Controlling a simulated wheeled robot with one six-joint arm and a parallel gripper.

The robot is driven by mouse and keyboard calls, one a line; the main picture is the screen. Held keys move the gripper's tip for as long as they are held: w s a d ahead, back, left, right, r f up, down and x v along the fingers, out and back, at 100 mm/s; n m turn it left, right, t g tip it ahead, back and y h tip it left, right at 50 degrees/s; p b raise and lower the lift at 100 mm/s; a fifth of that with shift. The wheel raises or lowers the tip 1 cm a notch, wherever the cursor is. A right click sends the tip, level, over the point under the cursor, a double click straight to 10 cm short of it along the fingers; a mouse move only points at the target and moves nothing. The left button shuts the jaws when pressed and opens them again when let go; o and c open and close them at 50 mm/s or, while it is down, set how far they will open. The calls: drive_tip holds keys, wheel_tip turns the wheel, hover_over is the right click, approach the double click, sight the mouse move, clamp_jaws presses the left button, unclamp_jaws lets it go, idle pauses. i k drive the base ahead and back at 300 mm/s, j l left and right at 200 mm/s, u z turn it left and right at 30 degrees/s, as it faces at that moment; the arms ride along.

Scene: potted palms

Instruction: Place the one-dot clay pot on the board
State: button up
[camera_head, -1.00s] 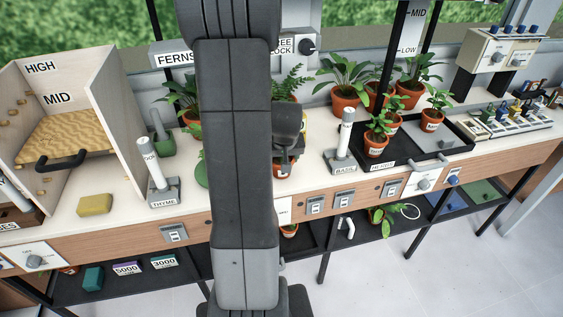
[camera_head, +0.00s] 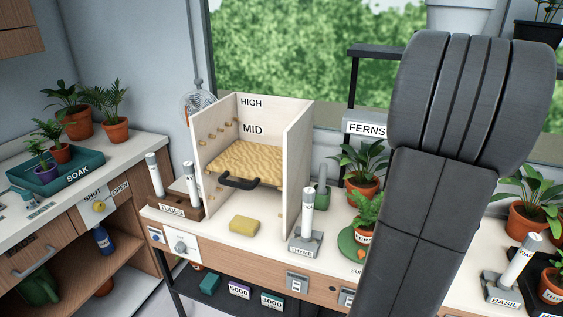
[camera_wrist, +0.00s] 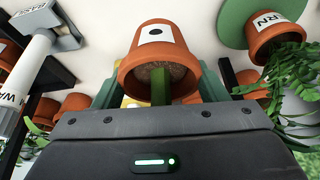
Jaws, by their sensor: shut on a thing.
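The one-dot clay pot (camera_wrist: 157,50) is in the middle of the wrist view, with a white label bearing a single black dot and a green stem at its rim. My gripper (camera_wrist: 158,88) is shut on it, with teal fingers on both sides. In the head view my arm hides the gripper and the pot. A tan board with a wavy top (camera_head: 258,160) and a dark handle sits at the MID level of an open wooden box (camera_head: 298,140), left of my arm. No pot stands on the board.
A fern pot on a green disc (camera_head: 350,243) is close to my arm. The BASIL holder (camera_head: 503,288) is at the right. A side counter with a SOAK tray (camera_head: 78,174) is at the left.

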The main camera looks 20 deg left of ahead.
sight(257, 157)
drive_tip(key=k+j, duration=0.1)
drive_tip(key=j, duration=0.25)
drive_tip(key=k+j, duration=0.1)
drive_tip(key=j, duration=0.25)
drive_tip(key=k+j, duration=0.1)
drive_tip(key=j, duration=0.3)
drive_tip(key=k+j, duration=0.1)
drive_tip(key=j, duration=0.25)
